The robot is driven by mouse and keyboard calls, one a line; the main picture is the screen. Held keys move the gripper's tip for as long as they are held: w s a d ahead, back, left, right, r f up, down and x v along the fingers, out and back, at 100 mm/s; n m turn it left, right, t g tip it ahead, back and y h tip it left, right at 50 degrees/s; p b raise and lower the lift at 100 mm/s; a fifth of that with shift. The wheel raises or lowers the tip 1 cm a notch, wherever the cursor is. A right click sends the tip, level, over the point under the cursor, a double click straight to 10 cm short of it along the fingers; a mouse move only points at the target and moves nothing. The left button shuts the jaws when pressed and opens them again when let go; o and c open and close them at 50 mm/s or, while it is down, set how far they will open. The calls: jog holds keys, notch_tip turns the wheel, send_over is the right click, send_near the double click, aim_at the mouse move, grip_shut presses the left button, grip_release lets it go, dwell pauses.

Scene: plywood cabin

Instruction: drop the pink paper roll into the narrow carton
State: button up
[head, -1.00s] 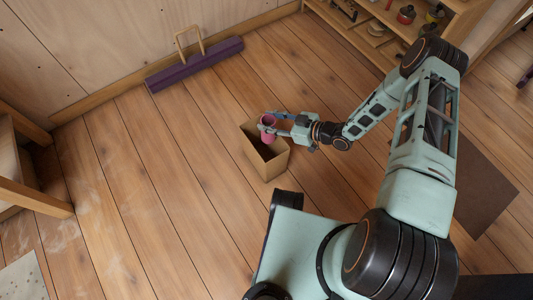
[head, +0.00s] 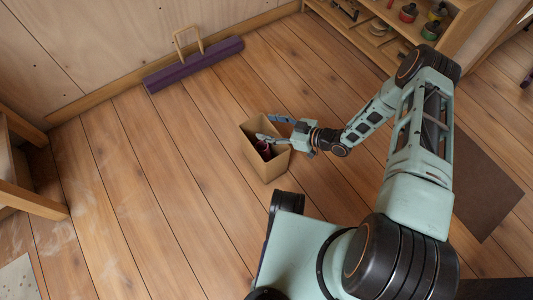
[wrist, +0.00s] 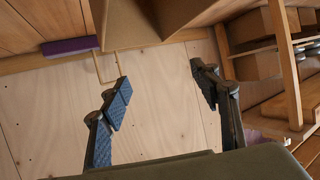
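The narrow carton (head: 268,166) is a tall, open-topped brown box standing on the floor in the middle of the head view. The pink paper roll (head: 264,149) is inside it, partly hidden by the carton walls and a finger. My gripper (head: 267,128) is at the carton's opening, its two fingers spread wide. In the wrist view my gripper (wrist: 160,90) is open, with nothing between the fingers. The carton's brown wall (wrist: 150,20) shows at the top of the wrist view. The roll does not show there.
A long purple case (head: 194,64) with a wooden handle lies along the plywood wall. Shelves (head: 385,35) with small pots stand at the upper right. A wooden bench (head: 30,195) is at the left edge. A dark mat (head: 485,190) lies right of my arm. Floor left of the carton is clear.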

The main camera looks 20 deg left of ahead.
jog(key=v, duration=1.2)
jog(key=shift+r, duration=0.1)
